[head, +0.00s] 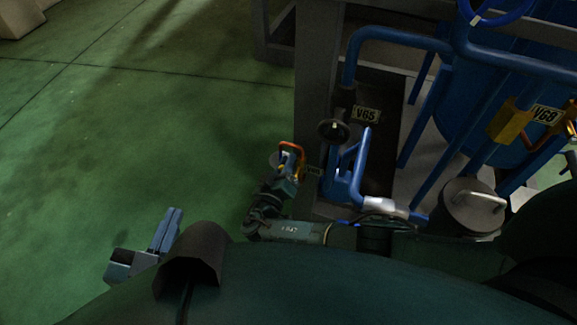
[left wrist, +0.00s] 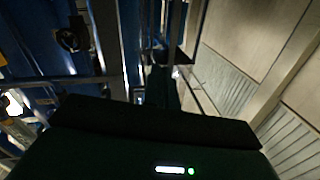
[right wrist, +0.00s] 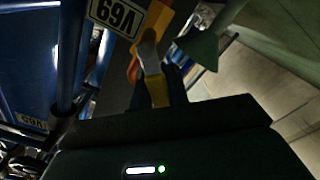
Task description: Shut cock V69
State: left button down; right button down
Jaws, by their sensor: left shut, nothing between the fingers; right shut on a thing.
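Cock V69 shows in the right wrist view by its upside-down V69 plate (right wrist: 118,14), with an orange part (right wrist: 133,68) and a yellow-and-metal handle (right wrist: 157,88) below it. My right gripper (right wrist: 161,86) is shut on that handle. In the head view my right gripper (head: 288,182) is at the orange part (head: 292,150) left of the pipe frame; the plate there is too dark to read. Whether the cock is open or shut cannot be told. My left gripper (head: 166,230) is shut and empty over the floor, and dark in the left wrist view (left wrist: 160,88).
Cock V65 (head: 335,130), with a dark round handwheel, sits on blue pipes to the right. A V68 plate (head: 547,115) hangs beside yellow parts at the far right. A grey post (head: 316,80) stands behind my right gripper. The green floor (head: 120,120) at left is clear.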

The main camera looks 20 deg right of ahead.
pick_arm(q)
jog(key=shift+s+d+m+t+h+b, duration=0.2)
jog(key=shift+d+m+t+h+b, duration=0.35)
jog(key=shift+h+b, duration=0.45)
pick_arm(e)
jog(key=n, duration=0.2)
jog(key=f+n, duration=0.1)
jog(key=n, duration=0.1)
jog(key=shift+w+a+f, duration=0.1)
jog(key=shift+w+a, duration=0.25)
jog(key=c, duration=1.4)
grip_release()
jog(key=shift+o, duration=0.2)
jog(key=shift+s+f, duration=0.1)
jog(key=shift+f, duration=0.05)
pick_arm(q)
jog(key=shift+s, duration=0.1)
pick_arm(e)
jog(key=shift+a, duration=0.1)
